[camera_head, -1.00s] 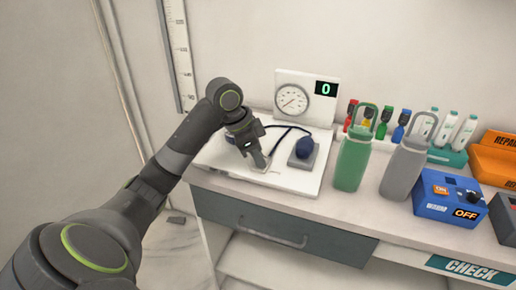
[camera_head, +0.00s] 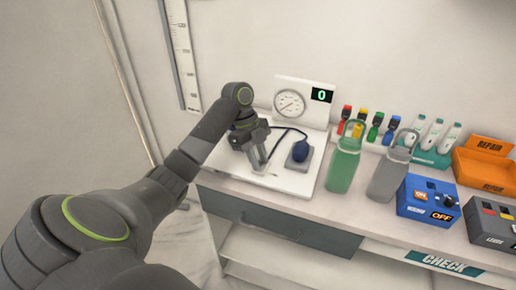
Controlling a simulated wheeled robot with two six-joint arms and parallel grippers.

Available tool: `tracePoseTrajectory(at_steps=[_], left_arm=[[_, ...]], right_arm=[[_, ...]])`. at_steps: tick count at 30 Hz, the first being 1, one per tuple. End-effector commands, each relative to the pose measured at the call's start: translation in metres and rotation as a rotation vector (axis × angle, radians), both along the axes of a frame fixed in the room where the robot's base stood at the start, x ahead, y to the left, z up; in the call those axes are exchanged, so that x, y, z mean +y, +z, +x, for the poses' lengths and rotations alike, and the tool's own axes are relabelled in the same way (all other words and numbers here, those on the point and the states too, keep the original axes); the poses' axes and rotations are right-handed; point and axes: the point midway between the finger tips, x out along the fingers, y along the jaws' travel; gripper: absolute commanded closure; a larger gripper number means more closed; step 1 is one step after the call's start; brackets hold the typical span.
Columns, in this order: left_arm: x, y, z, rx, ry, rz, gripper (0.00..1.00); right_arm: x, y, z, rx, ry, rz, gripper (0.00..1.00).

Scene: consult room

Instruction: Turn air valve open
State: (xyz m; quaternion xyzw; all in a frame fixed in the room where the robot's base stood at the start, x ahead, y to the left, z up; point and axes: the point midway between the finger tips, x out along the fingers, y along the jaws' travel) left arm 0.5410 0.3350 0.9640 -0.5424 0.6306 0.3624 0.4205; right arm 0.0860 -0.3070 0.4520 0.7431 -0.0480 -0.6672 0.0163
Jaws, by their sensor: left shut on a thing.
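A white blood-pressure board (camera_head: 285,184) lies on the counter, with a round gauge (camera_head: 290,103) and a green "0" display (camera_head: 321,95) on its upright back panel. A dark blue squeeze bulb (camera_head: 301,151) rests on a grey block on the board, and a dark tube curves from it toward my gripper. My left gripper (camera_head: 259,167) points down at the left part of the board, with its fingers shut on the air valve. The fingers hide most of the valve, so its turn position cannot be told. My right gripper is not in view.
A green bottle (camera_head: 342,168) and a grey bottle (camera_head: 388,176) stand right of the board. Behind them are several coloured tubes and white pens. A blue switch box (camera_head: 428,199) reads OFF, near an orange tray (camera_head: 482,168). A wall ruler (camera_head: 182,52) hangs at the left.

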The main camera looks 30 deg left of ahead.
Motion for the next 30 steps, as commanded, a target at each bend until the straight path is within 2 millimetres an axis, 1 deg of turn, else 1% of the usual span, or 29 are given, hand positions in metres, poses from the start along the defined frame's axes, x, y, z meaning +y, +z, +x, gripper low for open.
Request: tracePoseTrajectory(at_steps=[1,3,6,12,19,30], left_arm=[[-0.001,0.009,0.0,0.005,-0.041,-0.003,1.0],[-0.001,0.009,0.0,0.005,-0.101,-0.002,1.0],[-0.001,0.007,0.001,0.003,-0.18,-0.002,1.0],[-0.001,0.005,0.002,0.002,-0.304,-0.001,1.0],[-0.001,0.002,0.002,0.0,-0.386,0.0,1.0],[-0.001,0.0,0.002,-0.002,-0.417,0.0,1.0]], right_arm=[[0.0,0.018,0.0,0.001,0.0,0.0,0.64],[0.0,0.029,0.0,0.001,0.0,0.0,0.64],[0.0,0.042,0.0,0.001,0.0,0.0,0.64],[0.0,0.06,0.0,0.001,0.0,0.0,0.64],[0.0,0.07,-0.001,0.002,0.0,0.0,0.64],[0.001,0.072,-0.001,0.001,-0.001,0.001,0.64]])
